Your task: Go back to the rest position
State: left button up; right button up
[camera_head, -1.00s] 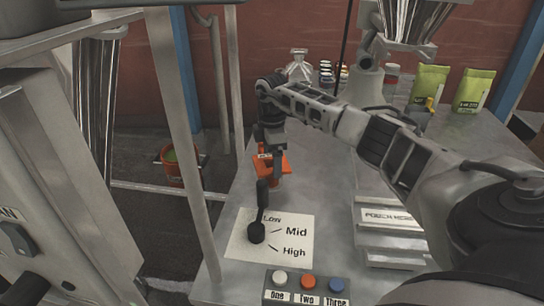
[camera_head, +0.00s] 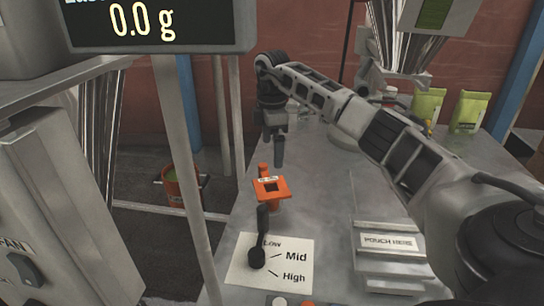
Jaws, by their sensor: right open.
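My right arm comes in from the right edge and reaches over the metal table (camera_head: 330,215). My right gripper (camera_head: 279,158) points down at its end, open and empty. It hangs above and just behind an orange piece (camera_head: 270,187) with a dark square opening, apart from it. A black lever (camera_head: 258,252) stands on a white card marked Low, Mid and High (camera_head: 285,283), in front of the orange piece. My left gripper is not in view.
A display (camera_head: 155,25) reading 0.0 g is on a post at upper left. A tray labelled "pouch here" (camera_head: 388,242) is at right. Two green pouches (camera_head: 468,112) stand at the back right. A bucket (camera_head: 182,186) is on the floor at left. A machine with a fan switch (camera_head: 25,268) is at far left.

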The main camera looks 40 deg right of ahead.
jog(key=shift+r, duration=0.35)
dwell(0.3)
